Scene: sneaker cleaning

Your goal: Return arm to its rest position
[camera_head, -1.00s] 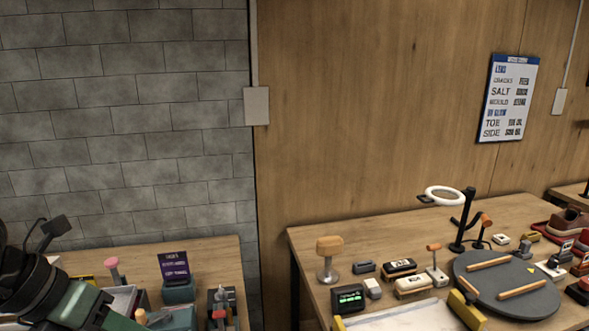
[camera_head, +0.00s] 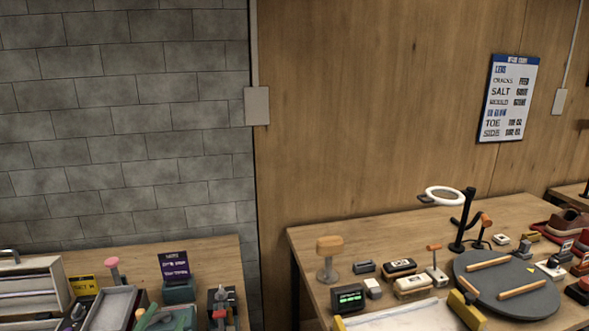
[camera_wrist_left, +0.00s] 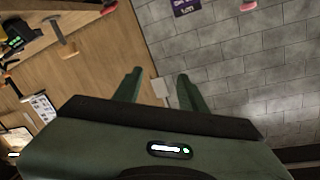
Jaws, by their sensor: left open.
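My left gripper (camera_wrist_left: 160,84) shows in the left wrist view. Its two green fingers stand apart with nothing between them. Beyond them are the wood panel, the grey block wall and a pale wall plate, and the view is turned over. I cannot make out my left arm in the head view. My right gripper is in neither view.
The right table (camera_head: 300,239) holds a dark round turntable (camera_head: 528,286), a ring lamp (camera_head: 445,196), an orange-topped stand (camera_head: 329,245) and several small tools. The left bench carries grey trays (camera_head: 113,306) and a purple sign (camera_head: 173,265). The space between the tables shows no object.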

